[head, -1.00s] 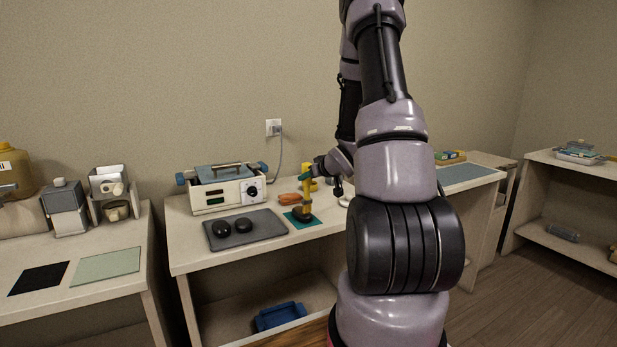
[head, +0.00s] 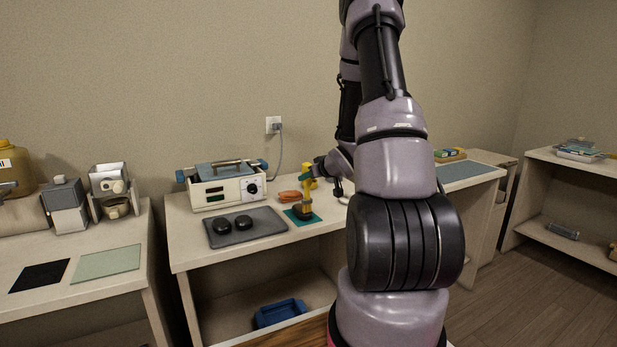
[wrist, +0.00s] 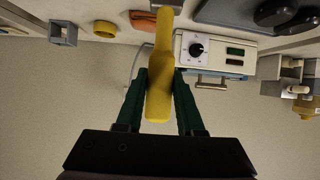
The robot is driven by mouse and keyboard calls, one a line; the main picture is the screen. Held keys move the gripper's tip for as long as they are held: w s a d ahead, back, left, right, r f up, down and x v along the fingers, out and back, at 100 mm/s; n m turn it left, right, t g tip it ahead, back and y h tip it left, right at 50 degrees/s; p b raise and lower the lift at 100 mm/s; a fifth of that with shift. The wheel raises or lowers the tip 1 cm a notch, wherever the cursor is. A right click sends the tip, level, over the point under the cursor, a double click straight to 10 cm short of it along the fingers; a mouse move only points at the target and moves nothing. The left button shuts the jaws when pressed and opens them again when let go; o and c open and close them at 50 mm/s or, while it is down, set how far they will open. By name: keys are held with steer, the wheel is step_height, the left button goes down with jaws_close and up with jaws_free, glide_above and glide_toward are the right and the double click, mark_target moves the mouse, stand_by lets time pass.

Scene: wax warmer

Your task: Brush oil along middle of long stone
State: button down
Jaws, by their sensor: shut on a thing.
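My gripper (wrist: 160,76) has green fingers shut on the yellow handle of the brush (wrist: 159,100) in the wrist view. A dark stone (head: 301,215) lies on that mat, partly behind the brush. The bristles are not clear in either view.
A grey tray (head: 272,229) with two dark round stones (head: 232,224) lies left of the mat. The wax warmer (head: 224,187) stands behind the tray. Folded orange cloth (head: 289,196) lies behind the mat. A blue bin (head: 281,314) sits on the shelf below.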

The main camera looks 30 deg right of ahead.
steer(key=shift+f, duration=0.25)
stand_by(0.3)
steer(key=shift+w, duration=0.7)
steer(key=shift+w, duration=0.55)
steer(key=shift+w, duration=0.6)
